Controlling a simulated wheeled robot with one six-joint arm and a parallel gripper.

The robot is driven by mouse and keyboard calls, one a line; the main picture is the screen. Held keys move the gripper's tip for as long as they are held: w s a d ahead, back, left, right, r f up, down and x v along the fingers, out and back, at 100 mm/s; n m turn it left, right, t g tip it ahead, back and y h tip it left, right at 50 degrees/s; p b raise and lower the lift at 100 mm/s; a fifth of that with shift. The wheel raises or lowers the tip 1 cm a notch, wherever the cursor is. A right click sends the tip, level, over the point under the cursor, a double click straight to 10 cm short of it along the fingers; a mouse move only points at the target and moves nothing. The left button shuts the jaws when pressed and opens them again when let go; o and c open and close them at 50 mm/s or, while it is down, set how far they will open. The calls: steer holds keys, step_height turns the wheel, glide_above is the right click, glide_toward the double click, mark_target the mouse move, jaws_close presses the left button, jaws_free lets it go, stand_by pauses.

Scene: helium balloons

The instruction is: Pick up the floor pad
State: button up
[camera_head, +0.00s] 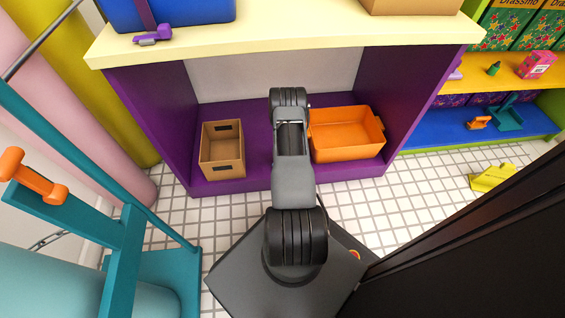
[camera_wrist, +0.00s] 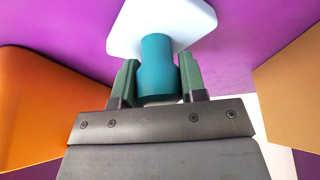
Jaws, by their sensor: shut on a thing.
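A white square pad with a teal stem (camera_wrist: 157,62) shows in the wrist view; I take it to be the floor pad, though its identity is not certain. My gripper (camera_wrist: 158,76) is shut on the teal stem, with one green finger on each side. The white plate (camera_wrist: 160,22) spreads beyond the fingertips, against a purple background. In the head view my arm covers the gripper and the pad, so neither shows there. Whether the pad touches a surface cannot be told.
The purple cabinet (camera_head: 260,172) holds an orange bin (camera_head: 345,150) right of my arm and a cardboard box (camera_head: 222,165) left of it. The cream top (camera_head: 290,43) overhangs. A yellow object (camera_head: 493,178) lies on the tiled floor at right. A teal frame (camera_head: 120,225) stands left.

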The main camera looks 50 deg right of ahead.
steer(key=shift+r+p, duration=0.35)
steer(key=shift+r, duration=0.15)
step_height(320, 180, up, 2)
steer(key=shift+r+p, duration=0.2)
steer(key=shift+p, duration=0.65)
steer(key=s+a+r+p, duration=0.2)
steer(key=s+r+p, duration=0.1)
steer(key=s, duration=0.3)
steer(key=s+a+r+p, duration=0.3)
steer(key=s+r, duration=0.3)
steer(key=s, duration=0.1)
steer(key=shift+a+r, duration=0.15)
steer(key=shift+r, duration=0.15)
